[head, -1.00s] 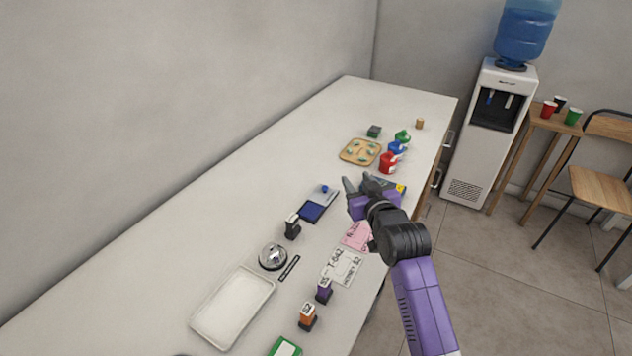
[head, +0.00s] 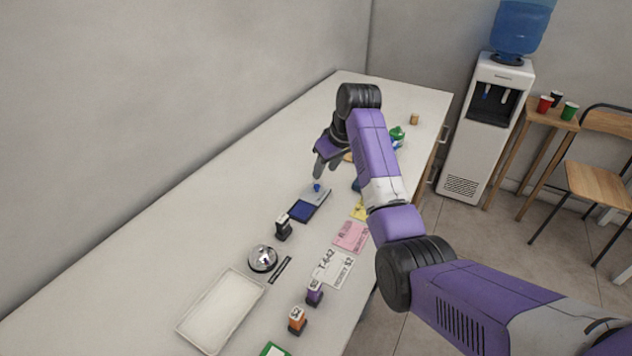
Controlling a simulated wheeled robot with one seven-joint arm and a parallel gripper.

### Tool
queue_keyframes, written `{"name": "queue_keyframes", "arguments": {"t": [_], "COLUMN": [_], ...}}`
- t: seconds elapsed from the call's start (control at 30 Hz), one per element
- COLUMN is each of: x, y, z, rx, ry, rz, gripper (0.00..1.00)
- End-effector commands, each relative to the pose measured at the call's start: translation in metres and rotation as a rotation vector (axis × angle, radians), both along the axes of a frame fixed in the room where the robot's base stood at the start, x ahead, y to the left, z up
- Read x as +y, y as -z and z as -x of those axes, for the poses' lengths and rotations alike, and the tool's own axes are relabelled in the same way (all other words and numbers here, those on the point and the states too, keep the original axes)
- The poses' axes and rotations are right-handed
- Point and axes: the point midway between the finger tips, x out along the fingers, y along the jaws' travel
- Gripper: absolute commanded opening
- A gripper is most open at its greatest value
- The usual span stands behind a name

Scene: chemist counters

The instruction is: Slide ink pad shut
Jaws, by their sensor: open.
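The ink pad (head: 303,211) lies on the white counter, its dark blue pad face exposed. Its grey sliding lid (head: 321,196) is drawn back toward the far side and carries a small blue knob (head: 317,187). My gripper (head: 325,172) is above and just beyond the knob, with its fingers pointing down. It is open and appears empty. I cannot tell its exact height, but the fingertips look apart from the knob.
A black stamp (head: 283,228), a silver bell (head: 263,258) and a white tray (head: 222,311) stand nearer on the counter (head: 215,220). Pink paper (head: 351,236), a white card (head: 333,268), a purple stamp (head: 314,292) and an orange stamp (head: 297,320) lie right. My arm hides items behind.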

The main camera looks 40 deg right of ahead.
Motion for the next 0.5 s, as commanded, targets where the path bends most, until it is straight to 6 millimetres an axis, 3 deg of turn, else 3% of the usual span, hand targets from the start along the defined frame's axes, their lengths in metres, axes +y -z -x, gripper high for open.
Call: {"name": "queue_keyframes", "arguments": {"t": [0.5], "x": [0.0], "y": [0.062], "z": [-0.024], "rx": [0.005], "ry": [-0.007], "rz": [0.001], "gripper": [0.41]}}
